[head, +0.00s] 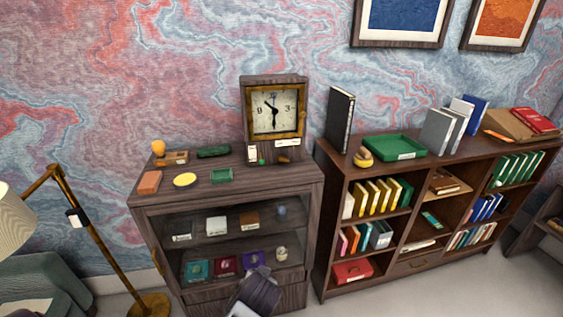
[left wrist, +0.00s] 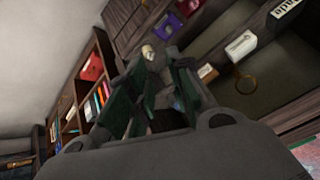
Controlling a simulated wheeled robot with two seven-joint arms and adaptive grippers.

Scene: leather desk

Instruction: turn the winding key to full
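A wooden mantel clock (head: 273,110) with a cream dial and brass-coloured frame stands upright on the dark wooden cabinet (head: 310,172) in the head view. A small brown piece (head: 284,160) lies at its foot; it is too small to tell whether it is the winding key. My left gripper (left wrist: 155,75) shows in the left wrist view with its dark fingers apart and nothing clearly held. A dark grey arm part of mine (head: 258,290) shows low in front of the cabinet, well below the clock. My right gripper cannot be made out.
A bookcase (head: 320,230) stands to the right. A brass floor lamp (head: 98,240) stands at the left.

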